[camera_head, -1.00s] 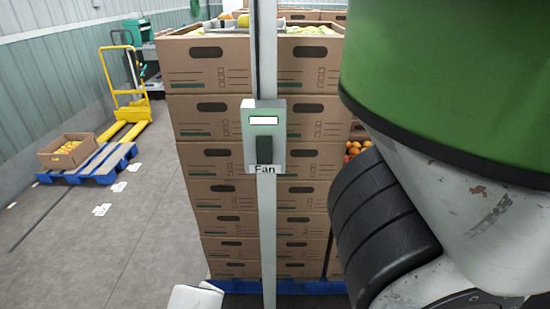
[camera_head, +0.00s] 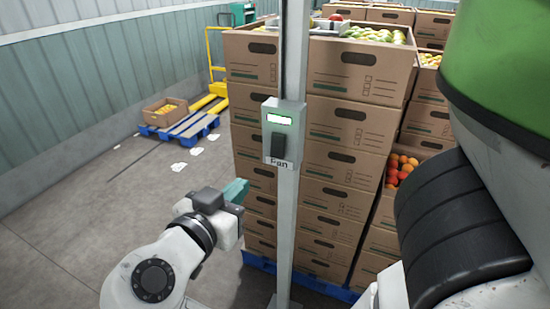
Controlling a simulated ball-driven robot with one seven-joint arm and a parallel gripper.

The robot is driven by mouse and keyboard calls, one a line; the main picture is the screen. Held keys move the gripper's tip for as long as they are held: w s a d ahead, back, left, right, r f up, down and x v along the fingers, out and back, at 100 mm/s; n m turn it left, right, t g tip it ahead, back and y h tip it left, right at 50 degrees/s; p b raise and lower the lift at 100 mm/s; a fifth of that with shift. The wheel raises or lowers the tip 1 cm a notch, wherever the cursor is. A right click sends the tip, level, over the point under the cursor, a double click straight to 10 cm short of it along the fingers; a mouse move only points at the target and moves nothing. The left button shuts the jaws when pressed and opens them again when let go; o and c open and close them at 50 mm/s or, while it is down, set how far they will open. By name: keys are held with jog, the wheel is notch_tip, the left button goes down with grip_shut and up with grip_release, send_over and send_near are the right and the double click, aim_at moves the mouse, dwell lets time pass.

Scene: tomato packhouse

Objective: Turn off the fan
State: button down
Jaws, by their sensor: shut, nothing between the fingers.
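The fan switch box (camera_head: 283,118) is a small grey box on a pale upright post (camera_head: 290,220), near the middle of the head view. It has a lit whitish-green window at its top, a dark rocker (camera_head: 278,147) below, and a label reading "Fan" at the bottom. My gripper (camera_head: 236,191) is at the lower left of the switch box, with teal fingers shut and empty. It is apart from the box and appears lower than the rocker.
Tall stacks of cardboard boxes (camera_head: 340,160) on a blue pallet (camera_head: 330,288) stand behind the post. A yellow pallet jack (camera_head: 215,60) and a blue pallet (camera_head: 185,130) with an open fruit box (camera_head: 165,110) are at left. The grey floor at left is mostly clear.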

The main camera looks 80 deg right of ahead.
aim_at(274, 154)
dwell(0.3)
jog(key=p+x, duration=0.4)
jog(key=x, duration=0.9)
jog(key=shift+d+f, duration=0.1)
jog(key=shift+d, duration=0.2)
jog(key=shift+d+f, duration=0.1)
jog(key=shift+d, duration=0.05)
jog(key=shift+f, duration=0.1)
